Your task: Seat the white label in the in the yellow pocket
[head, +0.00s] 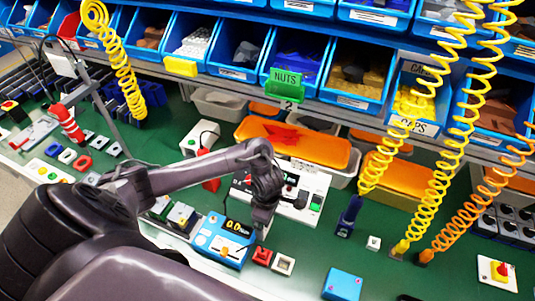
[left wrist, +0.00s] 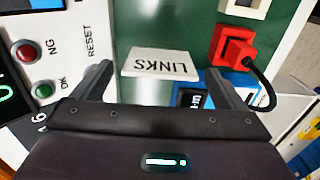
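The white label (left wrist: 160,62), printed LINKS and upside down in the left wrist view, lies between and slightly beyond my left fingertips. I cannot make it out in the head view, where my gripper likely covers it. My left gripper (left wrist: 158,72) is open, one finger on each side of the label, with no visible contact. In the head view my left gripper (head: 262,230) points down over the green bench. The yellow pocket (head: 181,67) hangs on the front of a blue bin at the upper left and shows no label. My right gripper is not in view.
A white button box (head: 305,195) and a blue display device (head: 222,240) stand close to the gripper. A red block (head: 262,257) and white frame (head: 283,264) are nearby. A green pocket (head: 283,83) reads NUTS. Coiled yellow hoses (head: 445,150) hang at right.

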